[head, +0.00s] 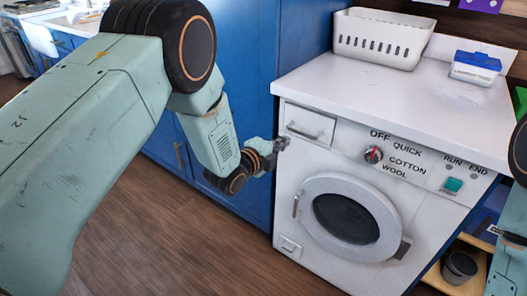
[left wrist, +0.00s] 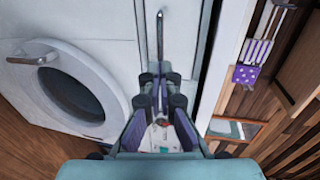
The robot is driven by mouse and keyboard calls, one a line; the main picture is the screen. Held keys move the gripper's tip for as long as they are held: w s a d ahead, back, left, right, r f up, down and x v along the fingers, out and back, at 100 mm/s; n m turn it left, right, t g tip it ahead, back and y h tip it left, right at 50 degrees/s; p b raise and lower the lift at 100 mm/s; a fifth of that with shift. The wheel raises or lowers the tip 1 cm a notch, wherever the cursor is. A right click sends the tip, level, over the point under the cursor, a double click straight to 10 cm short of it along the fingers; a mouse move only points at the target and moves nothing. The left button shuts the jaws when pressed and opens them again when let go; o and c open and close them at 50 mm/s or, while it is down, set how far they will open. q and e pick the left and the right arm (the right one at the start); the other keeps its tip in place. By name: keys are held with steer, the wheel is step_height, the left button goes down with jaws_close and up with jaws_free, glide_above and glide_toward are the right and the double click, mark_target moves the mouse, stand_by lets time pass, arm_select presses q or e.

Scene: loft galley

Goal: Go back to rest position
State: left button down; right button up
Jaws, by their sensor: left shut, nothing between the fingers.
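My left arm comes in from the left in the head view. Its gripper (head: 283,144) is shut and empty, in front of the upper left part of the washing machine (head: 290,200), near the drawer. In the left wrist view the left gripper (left wrist: 160,72) points up the picture, its fingers together with nothing between them. Whether it touches the machine I cannot tell. A part of my right arm shows at the right edge of the head view; its gripper is out of the picture.
The machine's round door (head: 386,238) looks shut, its dial (head: 373,154) is above it. A white basket (head: 385,35) and a blue-lidded box (head: 476,66) stand on the worktop. Blue cabinets (head: 250,70) are to the left. The wooden floor (head: 180,250) in front is clear.

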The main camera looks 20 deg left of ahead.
arm_select(q)
steer(key=p+v, duration=0.1)
steer(key=v, duration=0.5)
steer(key=s+a+f+n+g+y, duration=0.2)
steer(key=s+f+n+g, duration=0.2)
steer(key=s+f+n, duration=0.35)
steer(key=s+a+f+n+g+y, duration=0.2)
steer(key=s+a+f+n+g, duration=0.1)
steer(key=s+f+n, duration=0.5)
steer(key=s+a+f+n+g, duration=0.1)
steer(key=s+f+n+g, duration=0.1)
steer(key=s, duration=1.1)
steer(key=s+a+f+n+g+y, duration=0.1)
steer(key=s+n+g, duration=0.4)
steer(key=s, duration=0.8)
steer(key=shift+s+a+f+g+y, duration=0.25)
steer(key=shift+s+f+g+y, duration=0.05)
steer(key=shift+f, duration=0.2)
